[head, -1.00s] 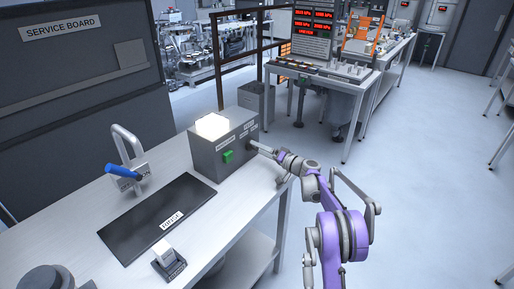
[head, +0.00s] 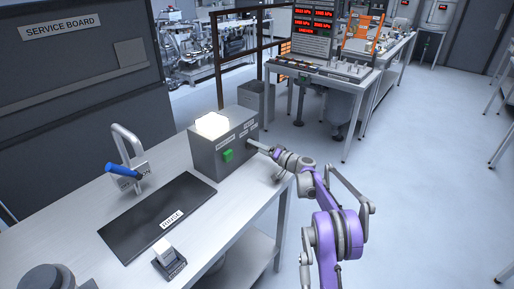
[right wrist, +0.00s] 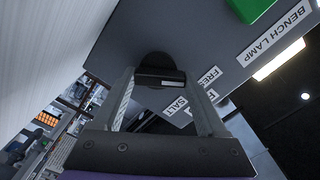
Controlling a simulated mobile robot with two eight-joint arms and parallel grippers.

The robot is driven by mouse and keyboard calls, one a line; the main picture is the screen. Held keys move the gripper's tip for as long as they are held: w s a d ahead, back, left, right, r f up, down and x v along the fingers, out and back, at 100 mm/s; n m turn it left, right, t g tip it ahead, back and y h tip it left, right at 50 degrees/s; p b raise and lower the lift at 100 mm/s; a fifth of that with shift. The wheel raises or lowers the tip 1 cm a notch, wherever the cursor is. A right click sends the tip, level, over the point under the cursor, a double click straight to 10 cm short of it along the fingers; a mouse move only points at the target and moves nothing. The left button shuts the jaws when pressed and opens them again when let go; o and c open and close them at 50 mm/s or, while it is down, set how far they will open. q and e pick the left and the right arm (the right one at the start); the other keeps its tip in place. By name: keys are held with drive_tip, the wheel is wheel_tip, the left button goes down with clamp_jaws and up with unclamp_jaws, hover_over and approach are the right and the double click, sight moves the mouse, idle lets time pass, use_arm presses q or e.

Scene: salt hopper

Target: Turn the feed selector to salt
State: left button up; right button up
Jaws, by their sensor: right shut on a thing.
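The grey control box (head: 206,158) stands at the far end of the bench with a lit lamp (head: 212,125) on top. The feed selector (right wrist: 158,62) is a dark round knob with a bar on the box's front. In the right wrist view, labels beside it include SALT (right wrist: 176,106) and a partly hidden one starting FRE (right wrist: 209,77). My right gripper (head: 253,144) is at the box front, shut on the selector; it also shows in the right wrist view (right wrist: 160,82). Which label the selector points to cannot be told. My left gripper is out of view.
A green switch (head: 227,155) is on the same front, left of the selector, near the BENCH LAMP label (right wrist: 274,41). A dark mat (head: 150,222), a blue-handled fixture (head: 124,171) and a small dispenser-like block (head: 168,258) are on the bench (head: 215,232).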

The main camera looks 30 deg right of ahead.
drive_tip(key=m+b, duration=0.1)
drive_tip(key=m, duration=0.5)
drive_tip(key=shift+d+m, duration=0.1)
drive_tip(key=shift+m, duration=0.2)
drive_tip(key=m, duration=0.3)
drive_tip(key=shift+m+b, duration=0.3)
drive_tip(key=shift+b, duration=0.05)
drive_tip(key=shift+m+b, duration=0.3)
drive_tip(key=shift+m, duration=1.5)
drive_tip(key=o, duration=1.3)
drive_tip(key=b+v, duration=0.1)
drive_tip(key=v, duration=0.9)
drive_tip(key=shift+s+d+f, duration=0.1)
drive_tip(key=shift+s+d, duration=0.15)
drive_tip(key=shift+s, duration=0.05)
